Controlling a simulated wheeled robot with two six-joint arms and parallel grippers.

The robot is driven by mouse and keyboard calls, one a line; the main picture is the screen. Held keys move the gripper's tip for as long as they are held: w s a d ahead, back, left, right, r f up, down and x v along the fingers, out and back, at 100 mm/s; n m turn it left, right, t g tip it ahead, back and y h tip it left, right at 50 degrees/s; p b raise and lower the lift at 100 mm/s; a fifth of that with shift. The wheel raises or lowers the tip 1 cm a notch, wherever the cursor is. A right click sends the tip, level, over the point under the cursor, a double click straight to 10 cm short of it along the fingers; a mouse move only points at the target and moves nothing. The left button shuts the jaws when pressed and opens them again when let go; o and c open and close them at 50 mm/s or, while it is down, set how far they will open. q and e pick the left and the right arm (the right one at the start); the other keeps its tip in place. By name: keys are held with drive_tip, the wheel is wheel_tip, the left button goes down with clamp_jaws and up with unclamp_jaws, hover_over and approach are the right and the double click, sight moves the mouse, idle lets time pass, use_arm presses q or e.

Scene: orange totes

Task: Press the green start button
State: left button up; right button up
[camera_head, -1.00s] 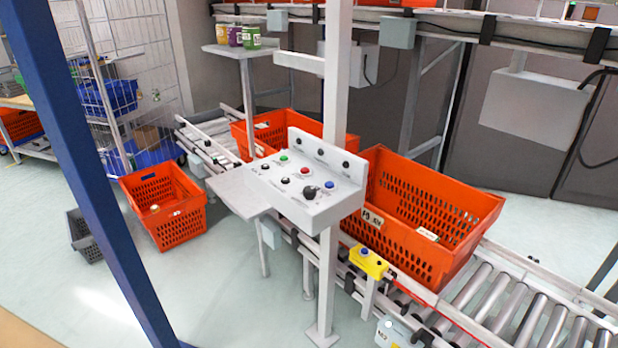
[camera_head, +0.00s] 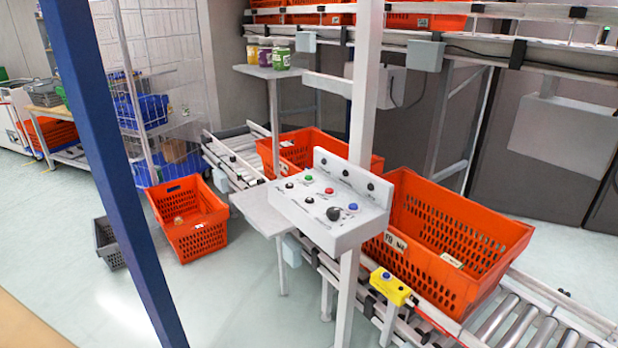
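The green button (camera_head: 308,177) is on the sloped face of a grey-white control panel (camera_head: 352,231), in the middle of the head view. A red button (camera_head: 329,191), a blue button (camera_head: 352,206), a black knob (camera_head: 333,213) and several black knobs or buttons share the panel. The panel is fixed to a light post, above the conveyor. Neither of my grippers shows in the view, and nothing touches the panel.
A blue post (camera_head: 112,170) crosses the left side. A small grey shelf (camera_head: 262,212) juts out left of the panel. Orange totes stand on the roller conveyor (camera_head: 520,320) behind and right. An orange tote (camera_head: 190,238) and a grey crate (camera_head: 108,243) are on the open floor.

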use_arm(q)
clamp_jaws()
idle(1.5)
